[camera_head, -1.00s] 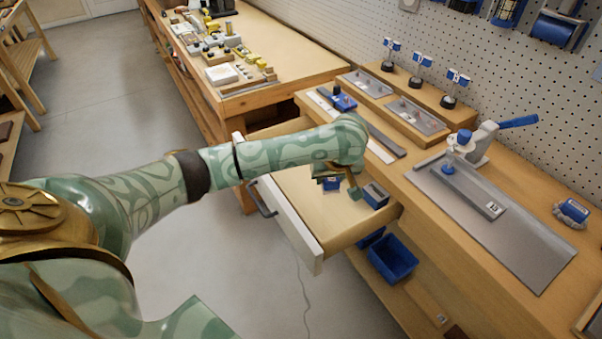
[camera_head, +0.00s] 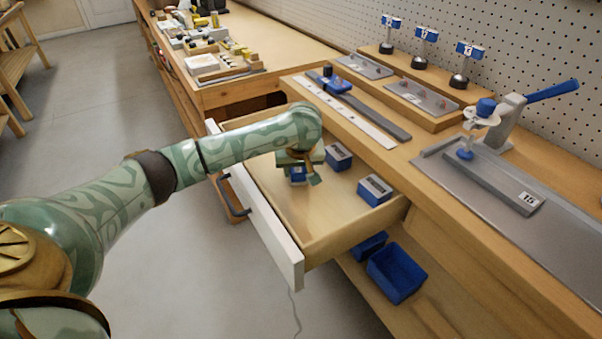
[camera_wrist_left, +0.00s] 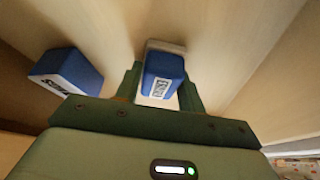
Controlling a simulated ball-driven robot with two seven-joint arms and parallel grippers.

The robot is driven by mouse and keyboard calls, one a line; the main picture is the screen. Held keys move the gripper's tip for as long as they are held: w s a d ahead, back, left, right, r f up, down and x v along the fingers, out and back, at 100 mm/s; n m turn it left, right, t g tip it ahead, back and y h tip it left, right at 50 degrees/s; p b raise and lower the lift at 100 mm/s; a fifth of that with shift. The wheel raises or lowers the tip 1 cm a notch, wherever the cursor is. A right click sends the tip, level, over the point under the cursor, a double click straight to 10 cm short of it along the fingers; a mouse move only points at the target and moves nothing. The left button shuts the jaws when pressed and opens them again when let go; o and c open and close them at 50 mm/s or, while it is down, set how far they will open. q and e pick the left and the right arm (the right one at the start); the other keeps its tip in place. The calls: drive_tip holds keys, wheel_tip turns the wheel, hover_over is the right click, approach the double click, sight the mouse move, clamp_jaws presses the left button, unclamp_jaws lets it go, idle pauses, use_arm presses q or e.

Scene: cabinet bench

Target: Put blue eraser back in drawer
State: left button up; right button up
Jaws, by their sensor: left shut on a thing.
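The drawer (camera_head: 268,232) is pulled open, with a white front and a pale wooden inside. My left gripper (camera_head: 303,177) reaches down into it from the left, fingers pointing down. It is shut on a blue eraser (camera_head: 297,174) with a white label; in the left wrist view the eraser (camera_wrist_left: 163,76) sits between the two green fingers (camera_wrist_left: 160,92). I cannot tell whether the eraser touches the drawer floor. My right gripper is not in view.
Two more blue labelled blocks (camera_head: 338,156) (camera_head: 374,190) lie in the drawer, to the right of the gripper. The bench top (camera_head: 400,160) edge runs over the drawer's back. Blue bins (camera_head: 396,272) stand on a shelf below. The drawer's front part is clear.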

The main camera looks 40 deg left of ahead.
use_arm(q)
drive_tip(key=shift+r, duration=0.1)
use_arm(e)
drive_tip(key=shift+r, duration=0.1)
use_arm(q)
drive_tip(key=shift+p, duration=0.3)
drive_tip(key=o, duration=0.9)
drive_tip(key=p+v, duration=0.9)
drive_tip(key=v, duration=0.3)
drive_tip(key=shift+s+p, duration=0.15)
drive_tip(key=shift+p, duration=0.2)
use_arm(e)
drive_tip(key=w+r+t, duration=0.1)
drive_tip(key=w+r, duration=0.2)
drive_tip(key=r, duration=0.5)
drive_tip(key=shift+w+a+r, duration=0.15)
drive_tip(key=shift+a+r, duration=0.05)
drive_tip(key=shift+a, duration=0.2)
